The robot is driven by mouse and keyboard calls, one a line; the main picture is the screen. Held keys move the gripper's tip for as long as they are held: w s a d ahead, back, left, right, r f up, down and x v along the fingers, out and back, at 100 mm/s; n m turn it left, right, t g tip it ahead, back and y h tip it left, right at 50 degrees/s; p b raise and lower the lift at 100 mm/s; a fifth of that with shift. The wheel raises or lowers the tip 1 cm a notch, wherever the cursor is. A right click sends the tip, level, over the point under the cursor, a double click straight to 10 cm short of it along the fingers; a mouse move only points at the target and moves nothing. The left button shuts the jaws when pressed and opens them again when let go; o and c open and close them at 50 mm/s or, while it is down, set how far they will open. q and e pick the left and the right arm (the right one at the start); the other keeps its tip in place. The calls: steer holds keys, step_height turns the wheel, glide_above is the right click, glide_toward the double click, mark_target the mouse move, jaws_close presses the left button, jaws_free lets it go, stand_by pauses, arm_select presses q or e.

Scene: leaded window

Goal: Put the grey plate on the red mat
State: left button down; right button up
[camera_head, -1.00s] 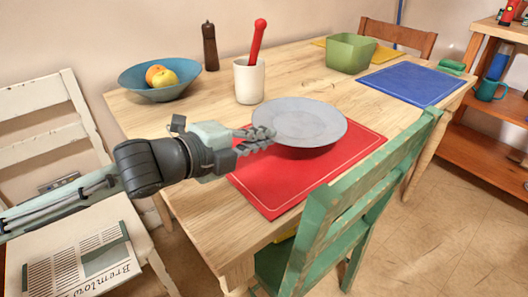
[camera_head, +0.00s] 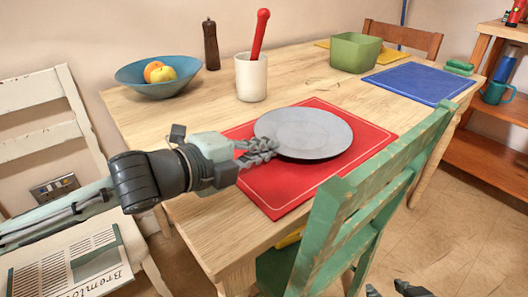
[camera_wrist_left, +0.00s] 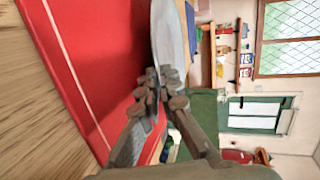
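The grey plate (camera_head: 303,132) is level over the middle of the red mat (camera_head: 281,198), on the wooden table. I cannot tell whether its underside touches the mat. My left gripper (camera_head: 268,150) is shut on the plate's left rim. In the left wrist view the plate (camera_wrist_left: 168,38) shows nearly edge-on beyond the fingers (camera_wrist_left: 156,88), beside the red mat (camera_wrist_left: 92,62). Two dark fingertips of my right gripper (camera_head: 391,290) show apart at the bottom edge, away from the plate.
A green chair (camera_head: 352,195) stands at the table's near side, close to the mat. A white crock (camera_head: 251,78) with a red-handled tool, a blue fruit bowl (camera_head: 158,88) and a pepper mill (camera_head: 211,46) stand behind. A green bowl (camera_head: 355,52) and blue mat (camera_head: 419,82) lie further right.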

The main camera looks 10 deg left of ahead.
arm_select(q)
steer(key=c, duration=2)
jaws_free()
arm_select(e)
steer(key=shift+w+a+r, duration=0.3)
steer(key=shift+w+a, duration=0.05)
arm_select(q)
steer(key=shift+s+a, duration=0.1)
steer(key=shift+s+a, duration=0.25)
steer(key=p+v, duration=0.1)
steer(key=v, duration=0.3)
steer(key=shift+s+a+r, duration=0.15)
steer(key=shift+s+r, duration=0.05)
steer(key=shift+r, duration=0.1)
steer(key=p+v, duration=0.1)
steer(key=p, duration=0.4)
steer(key=shift+s+a+r, duration=0.1)
steer(key=shift+s+a, duration=0.1)
steer(key=shift+s, duration=0.2)
arm_select(e)
steer(key=s+d+f+g+h, duration=0.1)
steer(key=s+d+f+g, duration=0.2)
steer(key=f, duration=0.3)
steer(key=s+d+f+m+g+h, duration=0.1)
steer(key=s+d+f+g, duration=0.1)
steer(key=s+d+f, duration=0.2)
steer(key=shift+s+d+f+g, duration=0.25)
steer(key=shift+f+g, duration=0.15)
steer(key=shift+f, duration=1.1)
